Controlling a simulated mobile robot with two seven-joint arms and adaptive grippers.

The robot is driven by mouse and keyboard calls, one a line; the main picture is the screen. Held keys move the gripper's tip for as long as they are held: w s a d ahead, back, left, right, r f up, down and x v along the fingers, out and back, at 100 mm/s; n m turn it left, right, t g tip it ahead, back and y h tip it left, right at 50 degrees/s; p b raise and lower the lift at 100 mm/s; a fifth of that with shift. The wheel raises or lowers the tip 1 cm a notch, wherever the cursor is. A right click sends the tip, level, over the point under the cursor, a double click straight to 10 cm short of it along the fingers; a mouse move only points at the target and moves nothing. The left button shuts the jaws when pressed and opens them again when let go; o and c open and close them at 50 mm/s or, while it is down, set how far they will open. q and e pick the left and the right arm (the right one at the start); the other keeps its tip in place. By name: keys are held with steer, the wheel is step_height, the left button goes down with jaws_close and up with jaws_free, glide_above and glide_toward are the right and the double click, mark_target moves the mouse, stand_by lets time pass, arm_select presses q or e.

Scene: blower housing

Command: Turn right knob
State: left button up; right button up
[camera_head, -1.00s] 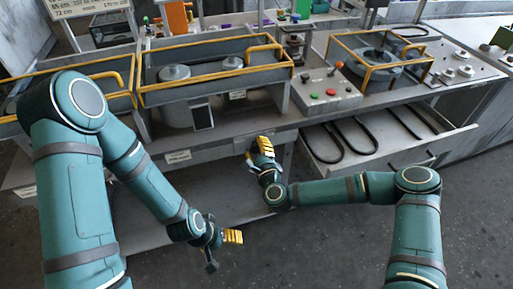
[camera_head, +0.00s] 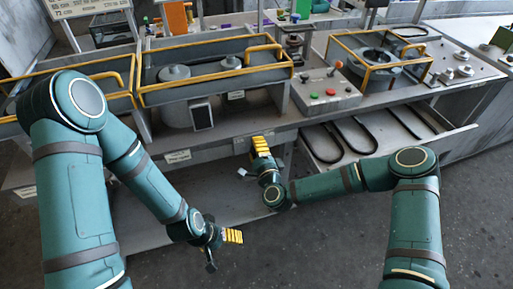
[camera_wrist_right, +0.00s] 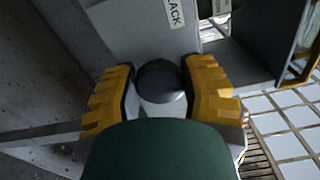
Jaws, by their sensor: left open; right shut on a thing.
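In the right wrist view a dark round knob (camera_wrist_right: 160,78) sits between the yellow fingers of my right gripper (camera_wrist_right: 158,88), which is shut on it. The knob is on a grey panel (camera_wrist_right: 130,30), below a white label (camera_wrist_right: 174,14) with black letters. In the head view my right gripper (camera_head: 261,148) is at the front edge of the workbench, and it hides the knob there. My left gripper (camera_head: 222,240) is open and empty, low over the floor in front of the bench.
An open drawer (camera_head: 385,160) with black belts juts out right of my right gripper. A control box (camera_head: 325,92) with red and green buttons stands on the bench above. Yellow-railed housings (camera_head: 215,70) line the bench. The floor at lower right is clear.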

steer(key=shift+n, duration=2)
steer(key=o, duration=1.2)
steer(key=shift+a, duration=0.1)
steer(key=v, duration=1.2)
